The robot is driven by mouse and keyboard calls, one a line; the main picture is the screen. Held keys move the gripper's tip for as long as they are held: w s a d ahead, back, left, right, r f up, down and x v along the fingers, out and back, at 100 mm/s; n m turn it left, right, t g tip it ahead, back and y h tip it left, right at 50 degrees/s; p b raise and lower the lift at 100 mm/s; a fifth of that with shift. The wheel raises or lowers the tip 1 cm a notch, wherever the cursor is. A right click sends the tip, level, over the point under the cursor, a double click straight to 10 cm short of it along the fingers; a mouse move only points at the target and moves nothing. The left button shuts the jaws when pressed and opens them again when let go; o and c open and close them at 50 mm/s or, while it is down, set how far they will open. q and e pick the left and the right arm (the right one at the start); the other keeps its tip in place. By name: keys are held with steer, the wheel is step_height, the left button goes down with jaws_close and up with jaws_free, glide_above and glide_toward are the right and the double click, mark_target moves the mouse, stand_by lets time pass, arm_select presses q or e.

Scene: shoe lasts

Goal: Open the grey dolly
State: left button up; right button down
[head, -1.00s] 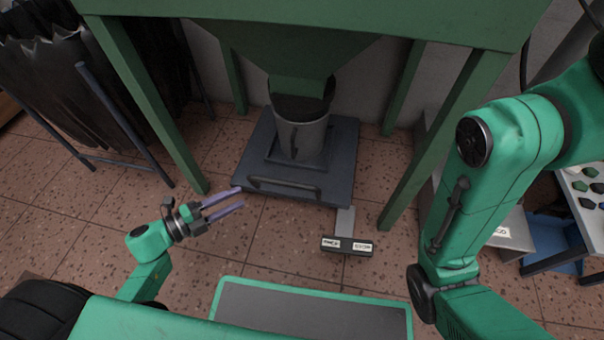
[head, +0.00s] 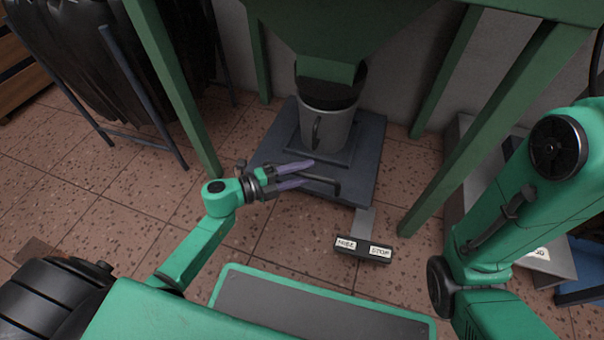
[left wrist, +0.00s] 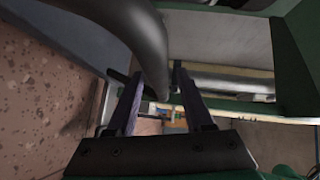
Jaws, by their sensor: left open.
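The grey dolly (head: 366,165) is a flat dark blue-grey platform on the floor under the green hopper. A dark bar handle (head: 328,183) runs along its front edge. A grey bucket (head: 327,130) stands on the dolly below the hopper's mouth. My left gripper (head: 309,172) is open at the handle, its purple-grey fingers reaching over the front edge from the left. In the left wrist view a thick dark curved bar (left wrist: 148,45), apparently the handle, passes between the open fingers (left wrist: 157,80). Contact cannot be told. My right arm shows, but its gripper is out of view.
Green hopper legs (head: 172,90) and (head: 480,135) stand on both sides of the dolly. A labelled foot pedal (head: 363,249) lies on the floor in front. Dark hanging sheets (head: 70,55) on a rack are at the left. Tiled floor in front is mostly clear.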

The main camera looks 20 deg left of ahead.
arm_select(q)
jaws_close()
stand_by(1.4)
